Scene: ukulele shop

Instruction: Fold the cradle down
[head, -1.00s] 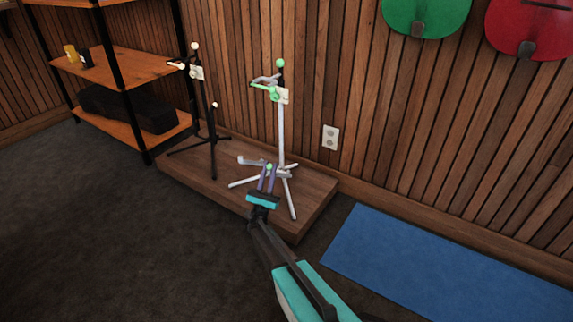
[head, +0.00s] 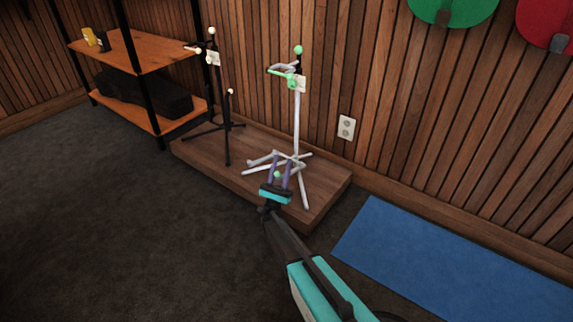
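A white stand (head: 297,120) with green parts near its top stands upright on the low wooden platform. Its cradle, pale with a green ball tip (head: 277,174), lies low at the foot of the stand, pointing out toward the front edge of the platform. My gripper (head: 280,164) is at that end, with one purple finger on each side of the ball. The fingers are spread, with a gap on either side of the ball. The fingers partly hide the cradle, and I cannot tell whether it is fully down.
A black stand (head: 218,100) with an upright rod (head: 228,130) stands to the left on the platform (head: 325,195). A shelf (head: 140,50) is at the far left. A wood-slat wall is behind. A blue mat (head: 440,260) lies at right. Dark floor at left is clear.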

